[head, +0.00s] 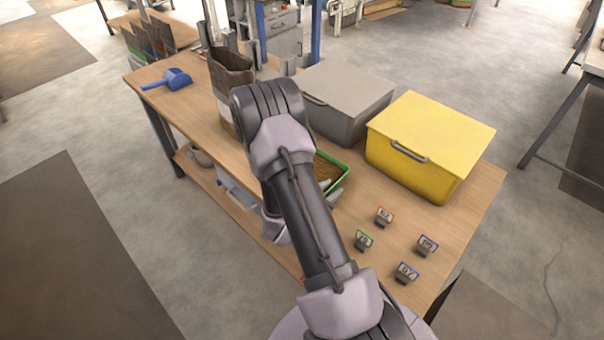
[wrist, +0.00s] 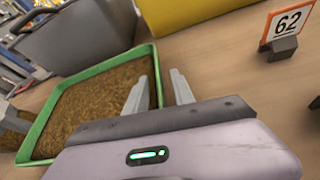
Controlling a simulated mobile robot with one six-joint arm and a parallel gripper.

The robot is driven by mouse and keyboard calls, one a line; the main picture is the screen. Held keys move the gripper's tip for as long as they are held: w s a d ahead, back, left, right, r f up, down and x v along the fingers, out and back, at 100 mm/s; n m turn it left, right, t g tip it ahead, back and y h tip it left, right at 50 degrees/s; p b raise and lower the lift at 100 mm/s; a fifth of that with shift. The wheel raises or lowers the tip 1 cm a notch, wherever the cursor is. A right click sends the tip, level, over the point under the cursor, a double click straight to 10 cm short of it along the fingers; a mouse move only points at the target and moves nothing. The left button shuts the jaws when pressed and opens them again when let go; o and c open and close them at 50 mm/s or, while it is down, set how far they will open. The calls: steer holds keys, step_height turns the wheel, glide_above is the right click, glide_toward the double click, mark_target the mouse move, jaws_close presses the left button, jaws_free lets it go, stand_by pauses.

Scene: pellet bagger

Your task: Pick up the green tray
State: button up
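The green tray (wrist: 41,124) is filled with brown pellets and lies on the wooden table in the wrist view. In the head view the tray (head: 347,171) is partly hidden behind my arm. My gripper (wrist: 160,74) is open at the tray's right rim. One finger is on the inner side over the pellets and the other is outside the rim. The rim shows between the fingers, with a gap to them. Whether the fingertips reach below the rim's top is hard to tell.
A grey bin (head: 345,98) and a yellow bin (head: 428,145) stand behind the tray. Several number cards, including 62 (head: 384,215), stand at the table's near right. A brown paper bag (head: 229,72) and a blue scoop (head: 174,79) are to the left.

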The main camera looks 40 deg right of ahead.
jaws_close()
stand_by(1.4)
